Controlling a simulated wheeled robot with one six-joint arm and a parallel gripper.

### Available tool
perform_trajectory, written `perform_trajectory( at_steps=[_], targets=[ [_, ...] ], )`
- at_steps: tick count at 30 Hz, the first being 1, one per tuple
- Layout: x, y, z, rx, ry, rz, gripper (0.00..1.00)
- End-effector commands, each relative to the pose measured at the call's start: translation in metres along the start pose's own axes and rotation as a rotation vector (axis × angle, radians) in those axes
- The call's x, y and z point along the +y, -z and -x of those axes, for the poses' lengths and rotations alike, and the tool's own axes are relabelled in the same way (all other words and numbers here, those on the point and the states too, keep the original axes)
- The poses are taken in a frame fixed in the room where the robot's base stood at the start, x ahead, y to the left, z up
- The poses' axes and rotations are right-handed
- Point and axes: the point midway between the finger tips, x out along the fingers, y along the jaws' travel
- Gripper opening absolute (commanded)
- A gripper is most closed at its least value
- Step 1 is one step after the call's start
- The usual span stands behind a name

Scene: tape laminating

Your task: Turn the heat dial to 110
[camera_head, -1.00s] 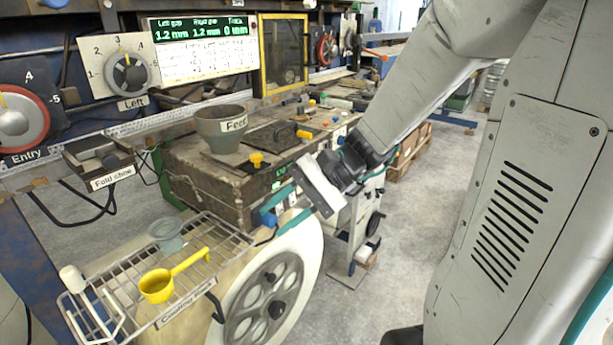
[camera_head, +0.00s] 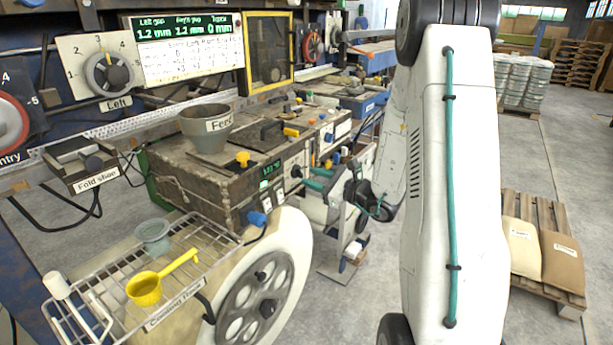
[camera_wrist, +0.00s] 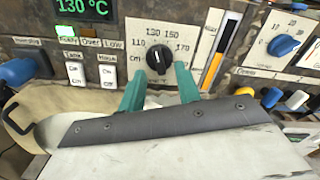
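The heat dial (camera_wrist: 158,58) is a round black knob on a white plate in the upper middle of the wrist view. Its scale shows 110, 130, 150 and 170, and its white mark points up, near 130. The green display (camera_wrist: 84,9) reads 130 °C. My gripper (camera_wrist: 159,85) is open, with its two teal fingers apart. Its tips lie just below the dial in the wrist view, one to each side, with nothing between them. In the head view my gripper (camera_head: 314,179) faces the machine's front panel; I cannot make out the dial there.
White switches (camera_wrist: 90,77) are left of the dial. A second panel with a blue knob (camera_wrist: 284,45) is to its right. Yellow, blue and white knobs (camera_wrist: 272,97) stick out at the lower right. A wire rack with a yellow scoop (camera_head: 146,288) stands in front.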

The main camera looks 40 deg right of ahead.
Motion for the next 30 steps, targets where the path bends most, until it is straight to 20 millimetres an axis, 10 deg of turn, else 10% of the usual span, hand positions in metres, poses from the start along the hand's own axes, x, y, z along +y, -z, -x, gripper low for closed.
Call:
perform_trajectory(
  at_steps=[16, 20, 30],
  targets=[
    [0.001, 0.0, -0.029, 0.0, -0.001, 0.0, 0.33],
    [0.001, 0.0, -0.029, 0.0, -0.001, 0.001, 0.0],
    [0.0, 0.0, -0.028, 0.0, -0.001, 0.025, 0.0]
  ],
)
